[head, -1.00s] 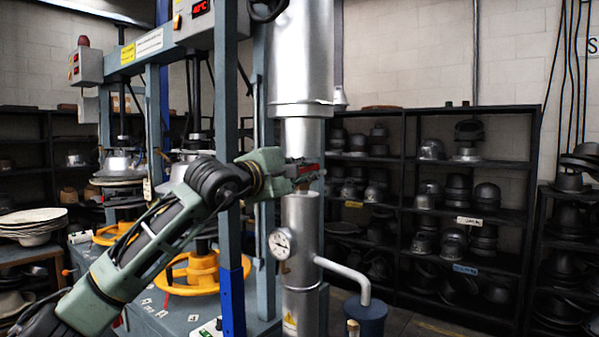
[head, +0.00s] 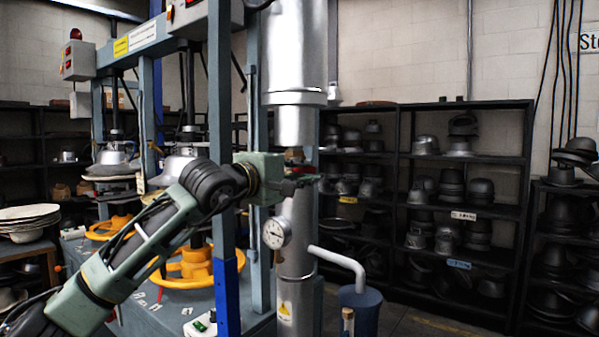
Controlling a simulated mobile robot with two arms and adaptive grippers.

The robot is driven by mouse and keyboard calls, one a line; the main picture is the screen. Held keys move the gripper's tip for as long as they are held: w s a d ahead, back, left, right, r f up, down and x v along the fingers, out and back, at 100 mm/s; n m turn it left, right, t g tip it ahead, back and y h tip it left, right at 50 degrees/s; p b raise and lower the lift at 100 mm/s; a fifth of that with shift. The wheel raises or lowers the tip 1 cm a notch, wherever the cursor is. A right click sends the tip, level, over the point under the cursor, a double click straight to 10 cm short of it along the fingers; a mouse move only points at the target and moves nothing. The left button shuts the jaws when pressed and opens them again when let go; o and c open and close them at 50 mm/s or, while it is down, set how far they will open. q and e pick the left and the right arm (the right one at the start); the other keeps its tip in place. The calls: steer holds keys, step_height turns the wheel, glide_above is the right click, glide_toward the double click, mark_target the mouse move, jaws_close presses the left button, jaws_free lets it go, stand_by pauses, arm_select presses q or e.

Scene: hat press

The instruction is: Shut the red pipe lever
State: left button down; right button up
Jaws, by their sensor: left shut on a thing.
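The silver vertical pipe (head: 295,250) stands in the middle of the head view, with a wider silver cylinder (head: 295,50) above. My left gripper (head: 304,181) reaches in from the left at the narrow joint between the upper and lower pipe sections. Its fingers are shut at the place of the red pipe lever. My right gripper is out of view.
A round gauge (head: 276,233) sits on the pipe just below my left gripper. A bent side pipe (head: 340,262) leads to a blue container (head: 360,305). Blue press posts (head: 222,150) stand close left. Black shelves (head: 465,180) with hat moulds are behind.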

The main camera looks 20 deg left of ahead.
arm_select(q)
steer(key=shift+f, duration=0.1)
steer(key=c, duration=1.7)
jaws_free()
steer(key=v, duration=1.2)
